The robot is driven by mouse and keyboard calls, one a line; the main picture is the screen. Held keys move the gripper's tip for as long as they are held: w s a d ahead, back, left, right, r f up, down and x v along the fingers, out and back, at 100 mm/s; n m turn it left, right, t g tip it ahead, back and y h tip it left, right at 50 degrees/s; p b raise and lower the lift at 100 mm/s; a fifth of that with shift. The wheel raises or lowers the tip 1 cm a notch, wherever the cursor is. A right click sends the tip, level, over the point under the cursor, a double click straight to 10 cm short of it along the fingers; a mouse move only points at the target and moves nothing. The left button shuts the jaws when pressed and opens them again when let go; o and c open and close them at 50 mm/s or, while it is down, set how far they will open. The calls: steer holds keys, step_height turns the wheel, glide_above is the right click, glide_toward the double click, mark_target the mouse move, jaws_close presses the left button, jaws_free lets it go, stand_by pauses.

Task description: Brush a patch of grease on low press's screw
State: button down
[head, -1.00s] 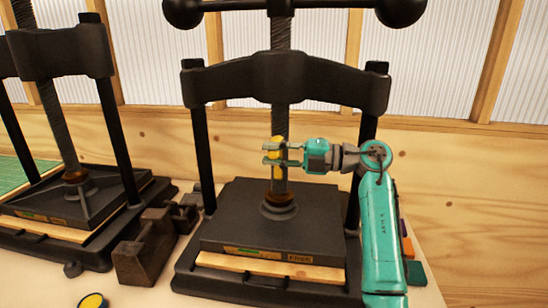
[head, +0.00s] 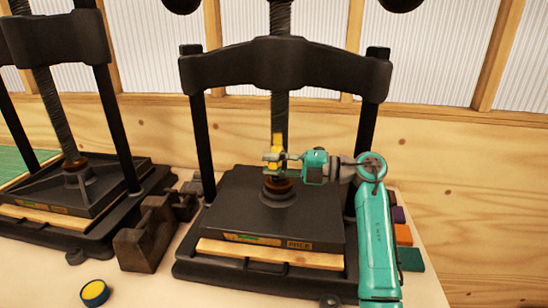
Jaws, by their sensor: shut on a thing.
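The black press (head: 283,68) in the middle has a dark vertical screw (head: 279,108) that runs down to a brown collar (head: 278,187) on its flat plate. My gripper (head: 278,159) comes in from the right, just above the collar. It is shut on a small yellow brush (head: 277,140), held roughly upright against or just in front of the screw. I cannot tell whether the brush touches the screw. The brush's lower end is partly hidden by the fingers, and no patch of grease can be made out.
A second black press (head: 62,40) stands at the left. Dark metal blocks (head: 145,235) lie between the presses. An open round tin (head: 94,292) with yellow contents sits at the front left. Small coloured blocks (head: 404,236) lie right of my arm.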

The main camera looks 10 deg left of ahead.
step_height(320, 180, down, 6)
stand_by(1.0)
steer(key=shift+f, duration=0.1)
steer(key=shift+s+a, duration=0.1)
steer(key=shift+s, duration=2.85)
steer(key=shift+s, duration=0.1)
steer(key=shift+s, duration=1.4)
